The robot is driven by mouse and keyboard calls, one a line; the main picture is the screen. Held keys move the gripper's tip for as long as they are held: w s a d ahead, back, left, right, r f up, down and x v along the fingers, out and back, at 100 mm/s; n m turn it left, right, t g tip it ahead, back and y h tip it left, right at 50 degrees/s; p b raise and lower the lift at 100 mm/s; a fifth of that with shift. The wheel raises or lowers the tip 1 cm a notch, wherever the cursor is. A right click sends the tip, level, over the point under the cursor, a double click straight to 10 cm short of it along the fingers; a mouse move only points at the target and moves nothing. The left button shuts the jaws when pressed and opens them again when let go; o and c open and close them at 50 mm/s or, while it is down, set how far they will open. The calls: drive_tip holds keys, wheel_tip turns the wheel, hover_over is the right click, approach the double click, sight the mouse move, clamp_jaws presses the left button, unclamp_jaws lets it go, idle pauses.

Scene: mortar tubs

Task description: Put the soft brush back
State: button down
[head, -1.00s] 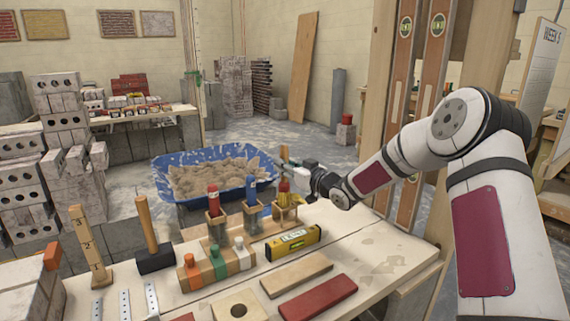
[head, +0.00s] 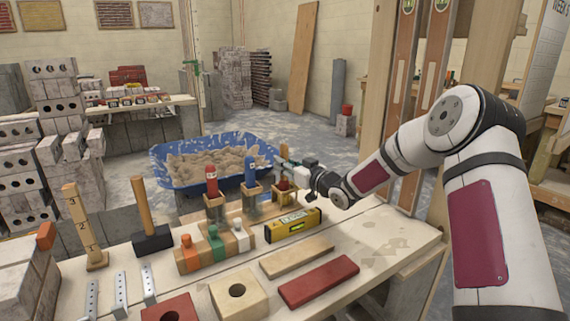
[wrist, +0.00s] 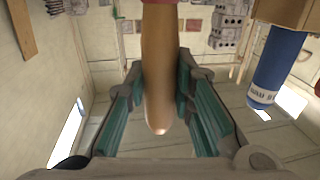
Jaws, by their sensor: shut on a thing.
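The soft brush shows in the wrist view as a pale wooden handle (wrist: 157,70), with a bit of red at the top edge. My gripper (head: 284,165) is shut on that handle, one teal finger pad on each side. In the head view the red lower part of the brush (head: 284,184) is at the mouth of the right-hand holder (head: 283,198) of the wooden rack. I cannot tell how deep it sits. A red-handled tool (head: 211,182) and a blue-handled tool (head: 250,172) stand in the other two holders. The blue handle (wrist: 277,70) also shows in the wrist view.
A mallet (head: 151,238) stands at left. The bench's right end (head: 390,235) is bare.

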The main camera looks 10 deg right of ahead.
drive_tip(key=shift+f+b, duration=0.35)
drive_tip(key=shift+f, duration=0.05)
idle(0.5)
drive_tip(key=c, duration=1.3)
unclamp_jaws()
drive_tip(key=shift+s, duration=0.1)
